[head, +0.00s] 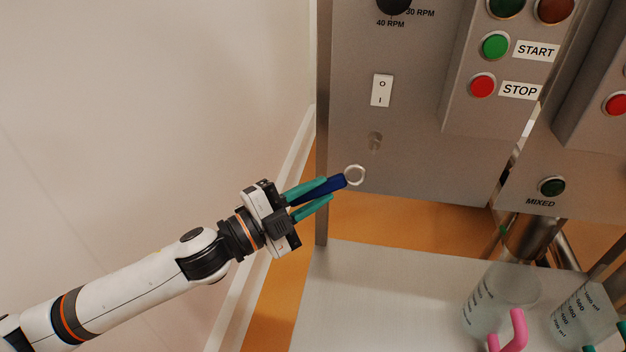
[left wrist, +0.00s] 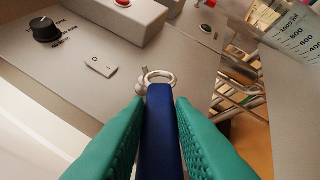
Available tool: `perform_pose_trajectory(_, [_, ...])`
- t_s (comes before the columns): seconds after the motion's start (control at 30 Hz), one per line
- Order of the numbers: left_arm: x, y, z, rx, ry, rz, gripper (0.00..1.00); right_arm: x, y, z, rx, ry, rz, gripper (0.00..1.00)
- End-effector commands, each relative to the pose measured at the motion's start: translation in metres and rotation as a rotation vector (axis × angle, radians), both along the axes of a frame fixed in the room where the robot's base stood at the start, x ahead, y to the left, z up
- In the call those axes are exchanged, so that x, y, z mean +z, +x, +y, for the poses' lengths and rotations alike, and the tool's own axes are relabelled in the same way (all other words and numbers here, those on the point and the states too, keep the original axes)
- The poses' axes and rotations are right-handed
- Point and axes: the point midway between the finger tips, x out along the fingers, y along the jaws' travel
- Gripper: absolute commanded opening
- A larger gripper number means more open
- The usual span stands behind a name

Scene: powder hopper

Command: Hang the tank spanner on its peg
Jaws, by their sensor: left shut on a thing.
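The tank spanner (head: 338,182) has a blue handle and a pale metal ring at its end. My left gripper (head: 318,193) is shut on the blue handle, and the ring points right and away from the fingers. In the left wrist view the spanner (left wrist: 160,120) lies between the teal fingers (left wrist: 160,135). The peg (head: 375,141) is a small metal stub on the grey panel, above and right of the ring in the head view. In the left wrist view the peg (left wrist: 141,88) shows close beside the ring, partly hidden; I cannot tell whether they touch.
The grey panel (head: 420,170) carries a rocker switch (head: 381,90), a dial and push buttons. A pale table (head: 370,300) below holds a clear jug with a pink handle (head: 510,332) and another clear jug (head: 582,315). Small teal pieces at the lower right corner may be my right fingertips.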

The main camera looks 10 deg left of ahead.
Motion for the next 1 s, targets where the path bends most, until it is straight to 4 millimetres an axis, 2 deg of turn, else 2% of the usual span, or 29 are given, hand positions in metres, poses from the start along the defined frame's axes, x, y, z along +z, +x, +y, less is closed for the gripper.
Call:
perform_pose_trajectory(0.03, [0.010,-0.003,-0.002,-0.051,0.021,-0.084,0.00,0.005,0.000,-0.001,0.000,-0.001,0.000,0.58])
perform_pose_trajectory(0.2, [0.029,-0.018,-0.007,-0.190,0.050,-0.298,0.00,0.011,0.000,-0.004,0.002,-0.005,0.000,0.58])
perform_pose_trajectory(0.43, [0.038,-0.027,-0.007,-0.261,0.049,-0.398,0.00,0.013,0.001,-0.005,0.005,-0.005,-0.001,0.58])
perform_pose_trajectory(1.0, [0.035,0.002,-0.007,-0.262,0.047,-0.398,0.00,0.009,0.001,0.005,0.004,0.006,-0.001,0.58])
